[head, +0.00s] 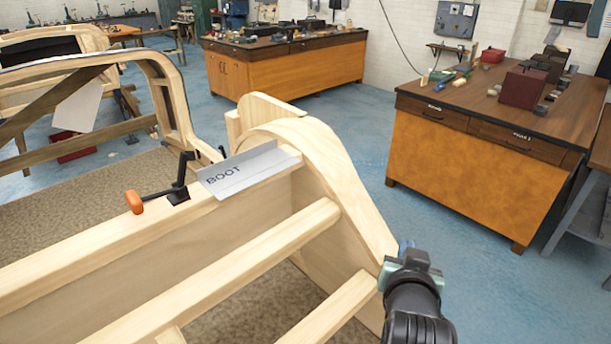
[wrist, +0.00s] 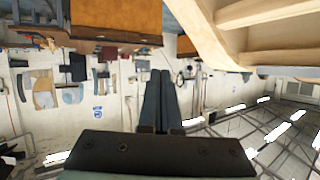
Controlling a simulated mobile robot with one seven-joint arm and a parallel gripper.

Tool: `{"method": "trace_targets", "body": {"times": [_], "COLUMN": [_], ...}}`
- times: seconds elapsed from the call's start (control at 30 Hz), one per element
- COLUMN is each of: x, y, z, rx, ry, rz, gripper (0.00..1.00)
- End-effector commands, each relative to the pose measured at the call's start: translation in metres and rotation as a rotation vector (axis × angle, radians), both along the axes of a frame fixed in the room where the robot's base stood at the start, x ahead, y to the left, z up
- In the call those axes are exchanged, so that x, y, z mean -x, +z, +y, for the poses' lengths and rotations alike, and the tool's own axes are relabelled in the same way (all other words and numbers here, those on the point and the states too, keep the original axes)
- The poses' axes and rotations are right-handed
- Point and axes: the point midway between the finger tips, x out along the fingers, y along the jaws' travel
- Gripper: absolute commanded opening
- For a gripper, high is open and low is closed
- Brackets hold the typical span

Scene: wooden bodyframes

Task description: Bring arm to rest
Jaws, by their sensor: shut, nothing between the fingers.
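My gripper (wrist: 156,76) shows in the wrist view with its two dark fingers together and nothing between them. In the head view my arm's end is at the lower right, beside the curved end of the pale wooden bodyframe (head: 330,170). The fingers are mostly hidden there behind the wrist. I cannot tell whether the arm touches the wood. The wrist view is turned over, with the ceiling lights low and the frame's wood (wrist: 275,25) at the upper right.
A grey angle plate marked BOOT (head: 250,168) and a clamp with an orange handle (head: 135,202) sit on the frame's rail. A workbench (head: 480,160) stands at the right, another (head: 285,65) at the back. Blue floor (head: 345,130) lies open between them.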

Motion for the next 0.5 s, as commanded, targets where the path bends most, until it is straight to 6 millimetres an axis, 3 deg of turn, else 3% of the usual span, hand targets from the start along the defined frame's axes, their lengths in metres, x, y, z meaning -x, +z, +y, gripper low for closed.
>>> {"method": "trace_targets", "body": {"times": [0.03,0.17,0.27,0.4,0.5], "x": [-0.008,-0.012,-0.001,0.033,0.068], "y": [0.041,0.134,0.204,0.296,0.351], "z": [0.015,0.051,0.082,0.125,0.151], "rx": [0.037,0.116,0.169,0.229,0.26], "ry": [0.032,0.1,0.148,0.208,0.24], "rz": [-0.088,-0.299,-0.466,-0.709,-0.873], "gripper": [0.0,0.0,0.0,0.0,0.0]}}
